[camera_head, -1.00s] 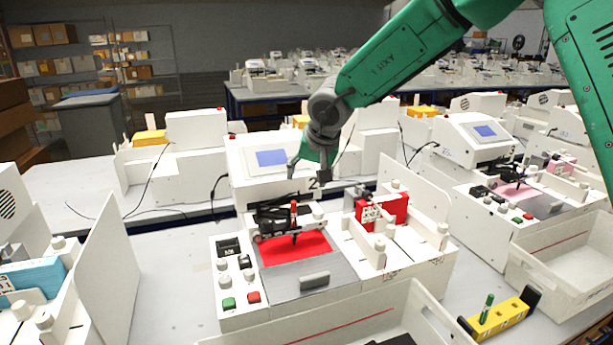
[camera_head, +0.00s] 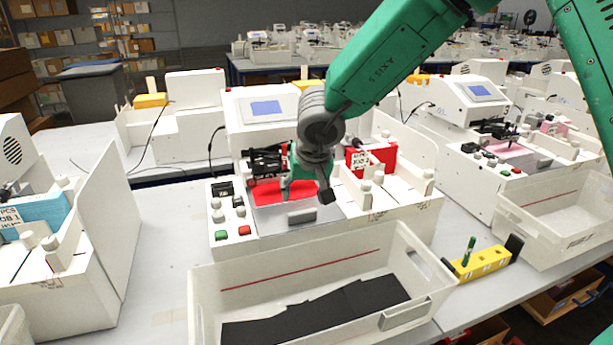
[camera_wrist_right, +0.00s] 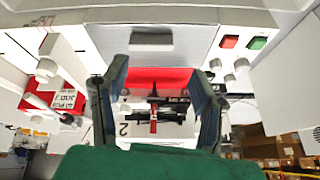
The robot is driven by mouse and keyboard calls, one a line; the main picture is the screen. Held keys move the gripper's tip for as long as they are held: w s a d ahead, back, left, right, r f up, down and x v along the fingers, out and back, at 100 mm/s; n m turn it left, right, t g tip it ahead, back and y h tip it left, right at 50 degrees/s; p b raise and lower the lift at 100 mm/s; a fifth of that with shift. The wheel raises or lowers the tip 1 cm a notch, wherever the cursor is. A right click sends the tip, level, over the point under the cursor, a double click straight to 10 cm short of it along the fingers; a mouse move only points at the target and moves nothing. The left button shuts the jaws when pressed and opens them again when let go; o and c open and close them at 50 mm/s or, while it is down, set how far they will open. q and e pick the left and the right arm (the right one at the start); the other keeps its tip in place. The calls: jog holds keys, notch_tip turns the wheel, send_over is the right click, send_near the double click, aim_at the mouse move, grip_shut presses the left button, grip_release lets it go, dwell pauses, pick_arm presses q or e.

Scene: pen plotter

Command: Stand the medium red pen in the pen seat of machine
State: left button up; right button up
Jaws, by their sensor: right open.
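The machine (camera_head: 262,105) is white with a blue screen, a red sheet (camera_head: 265,194) on its bed and a black carriage (camera_head: 262,162). In the right wrist view, a slim red upright piece, seemingly the red pen (camera_wrist_right: 153,122), is at the black carriage (camera_wrist_right: 170,109), between my fingers in the picture. I cannot tell its size or how fully it sits in the seat. My right gripper (camera_head: 308,191) hangs over the front of the bed, open and empty; its spread fingers also show in the right wrist view (camera_wrist_right: 155,88). It hides the pen in the head view. My left gripper is out of view.
A white bin (camera_head: 215,281) with black pieces stands in front. A yellow block (camera_head: 484,263) with a green pen (camera_head: 468,250) is right of it. A red box (camera_head: 384,158) and white posts are on the machine's right side. White panels stand left and right.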

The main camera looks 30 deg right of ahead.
jog(key=s+a+f+n+b, duration=0.2)
jog(key=s+a+f+b, duration=0.3)
jog(key=f, duration=0.4)
jog(key=shift+s+f+n, duration=0.3)
jog(key=shift+s+f, duration=0.05)
jog(key=shift+s, duration=0.2)
jog(key=shift+d, duration=0.1)
